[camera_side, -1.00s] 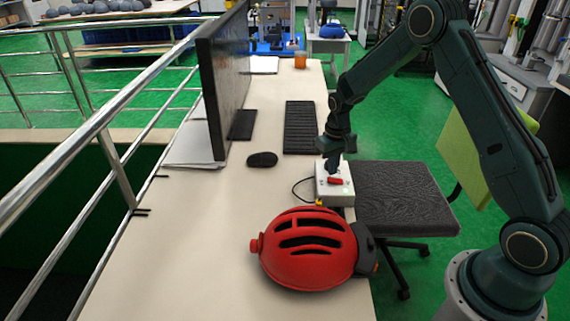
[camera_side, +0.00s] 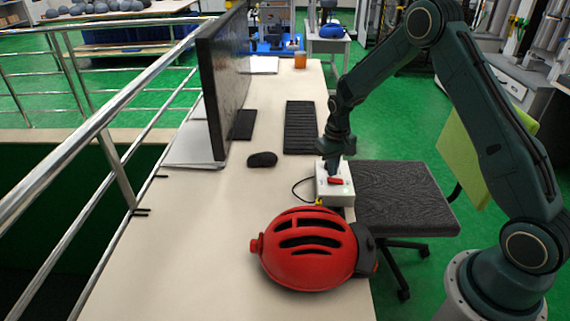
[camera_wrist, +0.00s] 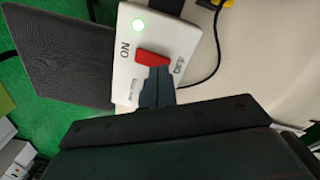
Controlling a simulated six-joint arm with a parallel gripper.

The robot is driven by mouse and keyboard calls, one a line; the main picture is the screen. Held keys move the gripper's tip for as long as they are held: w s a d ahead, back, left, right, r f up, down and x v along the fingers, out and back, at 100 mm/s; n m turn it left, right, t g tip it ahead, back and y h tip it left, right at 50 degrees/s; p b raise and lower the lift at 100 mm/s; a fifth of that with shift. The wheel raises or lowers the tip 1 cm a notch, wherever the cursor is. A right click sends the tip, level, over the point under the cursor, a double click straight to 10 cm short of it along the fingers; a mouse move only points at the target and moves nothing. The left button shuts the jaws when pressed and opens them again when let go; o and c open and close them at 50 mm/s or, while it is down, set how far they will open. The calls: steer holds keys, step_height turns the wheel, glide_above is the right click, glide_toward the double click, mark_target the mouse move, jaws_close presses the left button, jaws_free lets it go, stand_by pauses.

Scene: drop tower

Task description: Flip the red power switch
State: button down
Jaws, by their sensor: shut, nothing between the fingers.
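My gripper (camera_side: 332,176) points down at the box, shut and empty. In the wrist view the fingertips of my gripper (camera_wrist: 159,70) are at the switch's edge on the "OFF" side and hide part of it. I cannot tell whether they touch it.
A red helmet-like object (camera_side: 308,250) lies just in front of the box. A mouse (camera_side: 262,159), a keyboard (camera_side: 300,128) and a monitor (camera_side: 224,80) are farther back on the desk (camera_side: 200,250). A dark chair (camera_side: 405,195) stands to the right. The desk's front left is clear.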

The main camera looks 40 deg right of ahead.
mark_target(331, 179)
steer(key=shift+f, duration=1.05)
stand_by(0.9)
steer(key=shift+r, duration=3.55)
steer(key=shift+r, duration=0.1)
